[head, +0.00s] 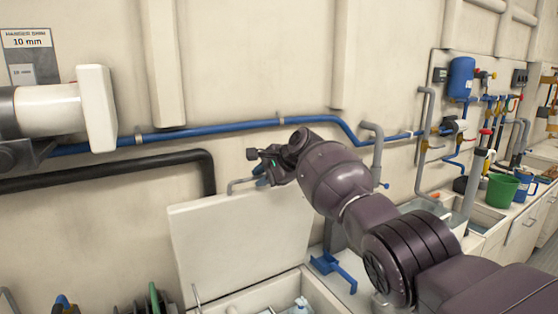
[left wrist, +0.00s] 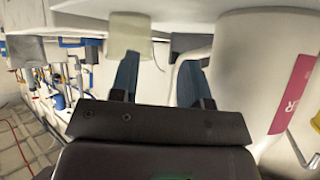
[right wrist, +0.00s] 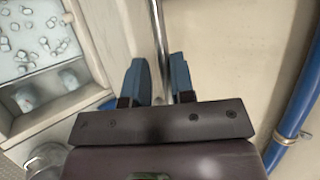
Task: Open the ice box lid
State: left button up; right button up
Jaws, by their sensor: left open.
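The ice box lid (head: 238,240) is a pale flat panel, standing raised and tilted back above the box. The box opening (head: 265,298) shows at the bottom, and its interior with several small pale lumps shows in the right wrist view (right wrist: 32,45). My right gripper (head: 265,172) is at the lid's upper edge, by a grey bent handle (head: 238,184). In the right wrist view, a metal rod (right wrist: 159,35), seemingly that handle, runs between its close-set blue fingers. My left gripper (left wrist: 157,75) is open and empty in the left wrist view; the head view does not show it clearly.
A blue pipe (head: 235,126) and a black hose (head: 110,177) run along the wall behind the lid. A white cylinder with a block end (head: 97,108) juts in at left. Reels (head: 150,302) stand lower left. A counter with a green bucket (head: 501,189) is at right.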

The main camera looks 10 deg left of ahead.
pick_arm(q)
jog(key=shift+w+r+p, duration=0.2)
jog(key=shift+r+p, duration=0.25)
jog(key=shift+r, duration=0.3)
jog(key=shift+w+r+p, duration=0.15)
jog(key=shift+r+p, duration=0.3)
jog(key=shift+r, duration=0.35)
jog(key=shift+w+r+p, duration=0.2)
jog(key=shift+r+p, duration=0.25)
jog(key=shift+r, duration=0.3)
pick_arm(e)
jog(key=v, duration=0.9)
